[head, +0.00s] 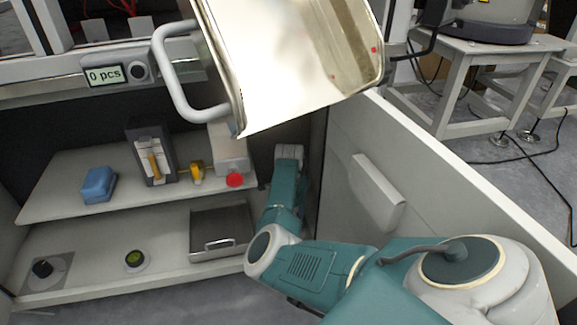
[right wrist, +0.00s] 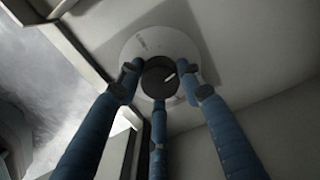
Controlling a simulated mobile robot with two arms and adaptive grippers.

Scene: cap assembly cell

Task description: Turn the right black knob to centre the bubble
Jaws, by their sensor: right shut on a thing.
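The right black knob (right wrist: 156,83) shows in the right wrist view, on a round pale base, with a white pointer mark on its face. My right gripper (right wrist: 161,94) has its three blue fingers closed around this knob. In the head view my right arm reaches into the cabinet and the gripper and right knob are hidden. The round green bubble level (head: 134,258) sits on the lower shelf; its bubble is too small to place. A second black knob (head: 41,268) stands on the lower shelf at the far left. My left gripper is not in view.
The upper shelf (head: 60,205) holds a blue block (head: 98,184), a dark holder (head: 143,140), a yellow tape dispenser (head: 197,172) and a red button (head: 235,180). A dark box with a handle (head: 219,232) sits below. A cabinet side wall (head: 432,175) stands beside my arm.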

